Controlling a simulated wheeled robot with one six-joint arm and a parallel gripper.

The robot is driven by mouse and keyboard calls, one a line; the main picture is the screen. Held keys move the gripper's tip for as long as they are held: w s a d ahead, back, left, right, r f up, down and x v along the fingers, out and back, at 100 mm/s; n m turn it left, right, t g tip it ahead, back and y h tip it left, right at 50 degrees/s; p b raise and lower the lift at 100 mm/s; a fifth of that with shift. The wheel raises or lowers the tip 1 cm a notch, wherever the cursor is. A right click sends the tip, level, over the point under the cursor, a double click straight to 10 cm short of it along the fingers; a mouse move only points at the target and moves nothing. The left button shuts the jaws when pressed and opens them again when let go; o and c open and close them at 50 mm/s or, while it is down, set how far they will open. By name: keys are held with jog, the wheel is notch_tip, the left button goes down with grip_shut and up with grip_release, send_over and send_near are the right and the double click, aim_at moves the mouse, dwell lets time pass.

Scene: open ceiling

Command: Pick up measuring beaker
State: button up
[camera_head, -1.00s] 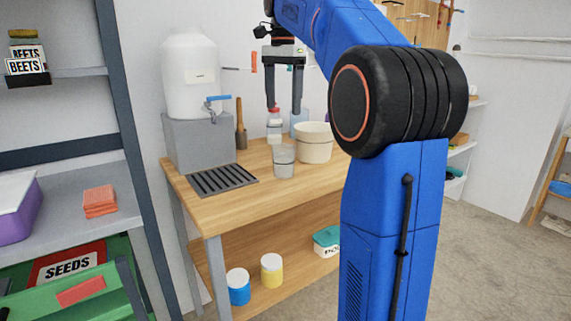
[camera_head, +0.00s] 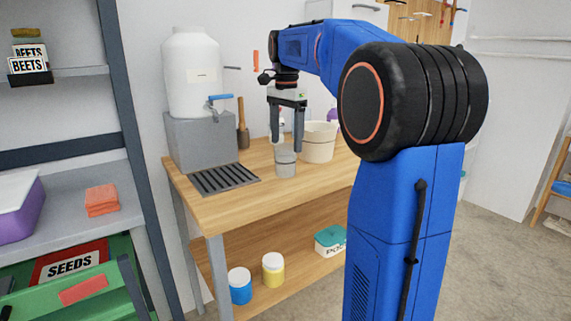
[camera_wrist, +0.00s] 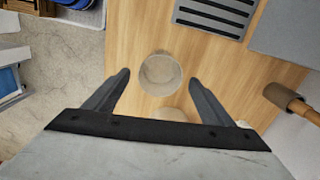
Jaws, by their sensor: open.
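The measuring beaker (camera_head: 285,161) is a small, clear grey cup standing upright on the wooden bench. In the wrist view the beaker (camera_wrist: 160,74) shows from above as a round rim, roughly centred and just beyond the fingertips. My gripper (camera_head: 286,148) is open and empty, pointing down right over the beaker, with its fingers on either side of it in the picture. In the wrist view my gripper (camera_wrist: 158,76) has its fingers spread wider than the beaker. I cannot tell whether the fingertips are below its rim.
A cream pot (camera_head: 319,143) stands close to the right of the beaker. A drip grate (camera_head: 224,179) and a grey block (camera_head: 199,142) bearing a white water tank (camera_head: 192,80) are to the left. A wooden-handled tool (camera_head: 242,124) stands behind. The bench front is clear.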

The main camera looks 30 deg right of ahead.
aim_at(285, 154)
jog(key=shift+a+f, duration=0.15)
jog(key=shift+f, duration=2.6)
jog(key=c, duration=1.1)
